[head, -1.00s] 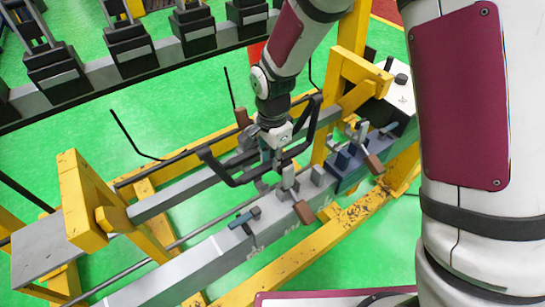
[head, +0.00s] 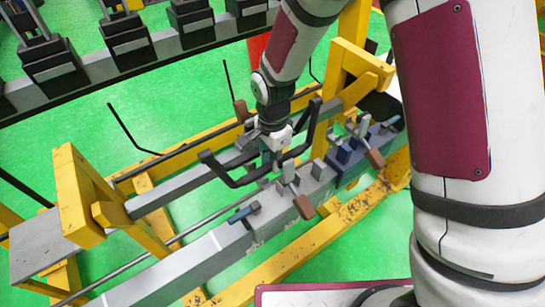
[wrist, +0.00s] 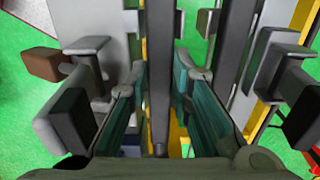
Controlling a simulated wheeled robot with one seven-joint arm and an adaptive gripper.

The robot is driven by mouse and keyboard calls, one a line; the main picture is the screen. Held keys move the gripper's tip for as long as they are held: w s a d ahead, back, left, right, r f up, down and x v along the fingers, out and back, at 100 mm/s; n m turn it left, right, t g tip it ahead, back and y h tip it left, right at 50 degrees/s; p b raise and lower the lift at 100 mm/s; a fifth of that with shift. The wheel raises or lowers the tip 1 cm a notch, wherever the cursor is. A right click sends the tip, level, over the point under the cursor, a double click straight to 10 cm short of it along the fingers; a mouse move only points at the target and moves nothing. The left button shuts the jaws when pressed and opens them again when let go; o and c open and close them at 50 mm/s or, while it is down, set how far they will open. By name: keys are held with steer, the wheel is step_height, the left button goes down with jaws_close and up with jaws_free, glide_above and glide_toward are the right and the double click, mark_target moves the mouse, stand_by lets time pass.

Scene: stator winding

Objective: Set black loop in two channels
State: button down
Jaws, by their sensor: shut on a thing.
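The black loop (head: 238,183) is a thick bar with bent ends, held above the grey beams in the head view. My gripper (head: 276,165) is shut on its middle stretch. In the wrist view the loop (wrist: 160,60) runs lengthwise between the fingers of my gripper (wrist: 158,85). Below it are two parallel grey beams, a near one (head: 190,268) and a far one (head: 180,193), with clamp-like blocks on them. The channels cannot be made out clearly. The loop appears apart from the beams, but its height is hard to judge.
Clamps with brown handles (head: 304,207) and dark handles (head: 243,214) stand up on the near beam. A yellow frame (head: 85,195) surrounds the beams. A row of black blocks (head: 128,45) stands at the back. Green floor (head: 60,130) lies between.

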steer(key=shift+f, duration=0.15)
steer(key=shift+f, duration=0.75)
stand_by(0.6)
steer(key=c, duration=1)
jaws_free()
steer(key=shift+o, duration=0.2)
steer(key=shift+r, duration=0.1)
steer(key=shift+s+r+p, duration=0.15)
steer(key=shift+r+p, duration=0.95)
steer(key=shift+r, duration=1.55)
steer(key=shift+c, duration=1.1)
steer(key=shift+o, duration=1.1)
steer(key=shift+d+r+p, duration=0.1)
steer(key=shift+r+p, duration=0.5)
steer(key=shift+r, duration=1.2)
